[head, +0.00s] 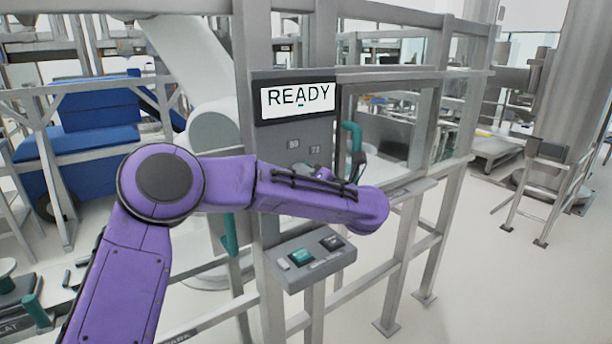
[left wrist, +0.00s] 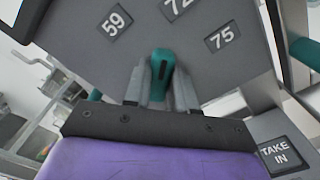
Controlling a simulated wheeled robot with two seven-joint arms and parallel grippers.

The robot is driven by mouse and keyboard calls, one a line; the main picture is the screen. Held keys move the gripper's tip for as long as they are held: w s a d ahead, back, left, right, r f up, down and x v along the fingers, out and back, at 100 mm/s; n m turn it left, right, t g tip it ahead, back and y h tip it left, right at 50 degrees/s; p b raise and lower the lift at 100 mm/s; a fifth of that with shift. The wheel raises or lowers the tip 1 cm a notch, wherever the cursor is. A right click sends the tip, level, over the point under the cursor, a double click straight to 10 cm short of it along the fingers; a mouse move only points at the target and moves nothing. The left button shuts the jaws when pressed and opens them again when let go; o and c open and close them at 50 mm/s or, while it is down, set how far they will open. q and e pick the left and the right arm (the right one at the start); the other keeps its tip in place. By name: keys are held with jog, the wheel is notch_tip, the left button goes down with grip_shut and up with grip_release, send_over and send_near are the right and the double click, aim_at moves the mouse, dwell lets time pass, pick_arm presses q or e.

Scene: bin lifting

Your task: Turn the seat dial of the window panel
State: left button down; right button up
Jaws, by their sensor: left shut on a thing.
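The window panel (head: 284,140) is a grey post-mounted unit with a lit screen (head: 298,98) reading READY. The teal seat dial (left wrist: 162,66) shows in the left wrist view, on the grey panel face with plates reading 59 (left wrist: 115,21), 75 (left wrist: 222,37) and a partly cut-off 72 above. My left gripper (left wrist: 161,84) is shut on the dial, one finger on each side. The dial's narrow knob points roughly up in that view. My right gripper is not in view.
A grey button box (head: 310,262) with a teal button sits below my forearm. A TAKE IN plate (left wrist: 281,154) shows at lower right of the wrist view. Teal handles (head: 351,136) stand beside the panel. Metal frame rails surround it; open floor lies at right.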

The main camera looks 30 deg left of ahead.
pick_arm(q)
jog(key=c, duration=0.9)
grip_release()
jog(key=shift+d, duration=0.1)
jog(key=b+v, duration=0.3)
jog(key=v, duration=0.7)
jog(key=shift+s+d, duration=0.1)
jog(key=shift+d, duration=0.15)
